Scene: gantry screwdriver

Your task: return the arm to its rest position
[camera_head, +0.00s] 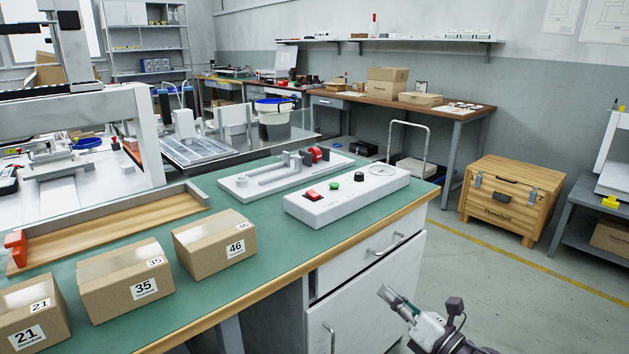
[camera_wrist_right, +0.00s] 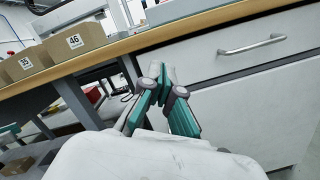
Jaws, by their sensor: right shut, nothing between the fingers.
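My right gripper (camera_head: 386,293) shows at the lower right of the head view, in front of the white cabinet under the green bench and below the bench top. In the right wrist view its teal fingers (camera_wrist_right: 165,82) come together at the tips, shut and empty, facing the cabinet and the bench edge. My left gripper is not in either view.
The green bench (camera_head: 262,243) has a wooden front edge. On it stand boxes marked 21 (camera_head: 32,312), 35 (camera_head: 127,280) and 46 (camera_head: 214,245), plus a white control box (camera_head: 347,194). A drawer handle (camera_wrist_right: 252,45) juts from the cabinet. Open floor (camera_head: 510,300) lies to the right.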

